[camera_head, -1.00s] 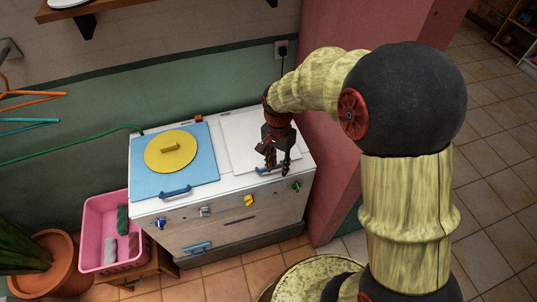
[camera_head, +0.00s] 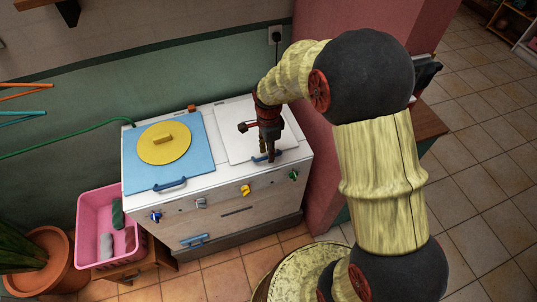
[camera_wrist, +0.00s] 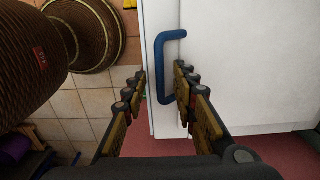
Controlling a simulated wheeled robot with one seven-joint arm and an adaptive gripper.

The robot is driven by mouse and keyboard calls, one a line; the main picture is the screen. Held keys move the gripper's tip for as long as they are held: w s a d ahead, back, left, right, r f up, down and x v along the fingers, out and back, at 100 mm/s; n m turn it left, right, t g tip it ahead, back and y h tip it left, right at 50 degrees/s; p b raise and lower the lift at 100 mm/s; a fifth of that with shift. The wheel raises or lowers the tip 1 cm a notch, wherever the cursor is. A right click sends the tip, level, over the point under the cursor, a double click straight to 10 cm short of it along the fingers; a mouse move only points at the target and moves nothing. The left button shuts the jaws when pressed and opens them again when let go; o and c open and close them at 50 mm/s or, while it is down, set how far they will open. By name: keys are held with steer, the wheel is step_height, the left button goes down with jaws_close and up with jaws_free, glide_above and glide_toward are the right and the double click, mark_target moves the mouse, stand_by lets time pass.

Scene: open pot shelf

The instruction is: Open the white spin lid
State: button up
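The white spin lid (camera_head: 238,138) is the flat square panel on the right half of the washer's top, and it lies down flat. Its blue handle (camera_wrist: 161,66) is at its front edge; the handle is partly covered by my gripper in the head view. My gripper (camera_head: 268,158) is over that front edge. In the wrist view my gripper (camera_wrist: 160,72) is open, with the handle's bar between its two fingers. The right finger overlaps the handle's loop. I cannot tell whether either finger touches the bar.
The washer (camera_head: 222,213) has a blue lid (camera_head: 197,165) with a yellow disc (camera_head: 164,143) on the left, and knobs along its front. A pink basket (camera_head: 92,218) and a potted plant (camera_head: 45,265) stand at left. A pink wall (camera_head: 330,120) closes in the right side.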

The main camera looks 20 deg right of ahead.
steer(key=shift+f, duration=0.55)
jaws_close()
stand_by(0.6)
